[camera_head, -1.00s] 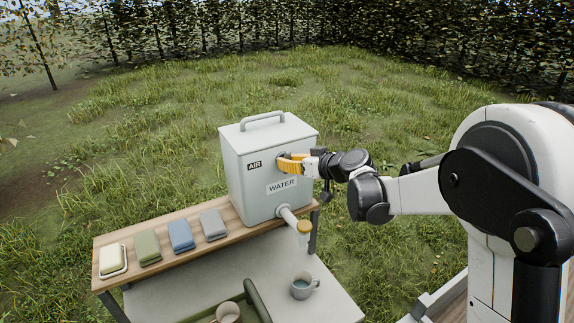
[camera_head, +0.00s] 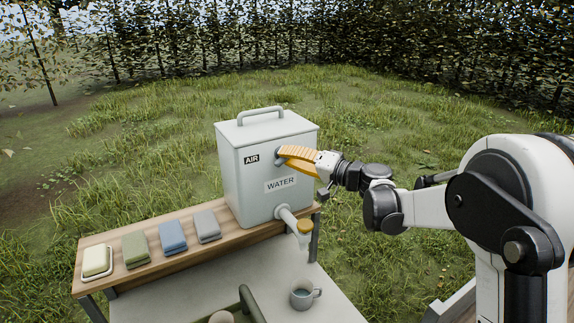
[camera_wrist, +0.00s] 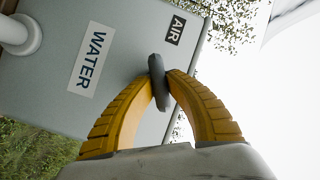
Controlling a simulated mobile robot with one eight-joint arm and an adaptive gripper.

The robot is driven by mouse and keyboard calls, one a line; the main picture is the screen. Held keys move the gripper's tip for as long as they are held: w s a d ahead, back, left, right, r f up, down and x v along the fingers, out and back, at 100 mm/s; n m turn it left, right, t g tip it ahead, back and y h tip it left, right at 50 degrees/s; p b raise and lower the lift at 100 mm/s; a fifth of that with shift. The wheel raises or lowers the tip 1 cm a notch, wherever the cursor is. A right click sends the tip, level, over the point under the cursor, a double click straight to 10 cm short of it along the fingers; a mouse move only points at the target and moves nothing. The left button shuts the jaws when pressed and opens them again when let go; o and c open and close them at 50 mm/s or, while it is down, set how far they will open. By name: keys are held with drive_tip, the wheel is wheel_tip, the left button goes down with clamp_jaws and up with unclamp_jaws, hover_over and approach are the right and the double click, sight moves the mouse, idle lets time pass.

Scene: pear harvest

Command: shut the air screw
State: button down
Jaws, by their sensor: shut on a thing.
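A pale grey water tank (camera_head: 236,178) with a top handle stands on a wooden shelf. Its front carries an AIR label (camera_head: 251,160) and a WATER label (camera_head: 280,184). My gripper (camera_head: 283,154) has its yellow fingers at the tank's front, just right of the AIR label. In the wrist view, my gripper (camera_wrist: 159,78) is shut on the grey air screw (camera_wrist: 158,84), a flat wing-like piece between the fingertips. In the head view the fingers hide the screw. How far the screw is turned cannot be told.
A tap (camera_head: 304,228) with a yellow top sticks out low on the tank's front. A mug (camera_head: 302,294) stands below it. Soap (camera_head: 97,261) and folded cloths (camera_head: 172,236) lie left on the shelf (camera_head: 190,252). Grass surrounds the stand.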

drive_tip(key=m+b, duration=0.1)
drive_tip(key=m+t+y+b, duration=0.1)
drive_tip(key=m, duration=0.1)
drive_tip(key=shift+f, duration=0.25)
drive_tip(key=shift+r+m+t+y+b, duration=0.1)
drive_tip(key=shift+m+t+y+b, duration=0.3)
drive_tip(key=shift+m+b, duration=0.75)
drive_tip(key=shift+m, duration=0.35)
drive_tip(key=c, duration=1.3)
unclamp_jaws()
drive_tip(key=shift+c, duration=0.2)
drive_tip(key=v, duration=1.2)
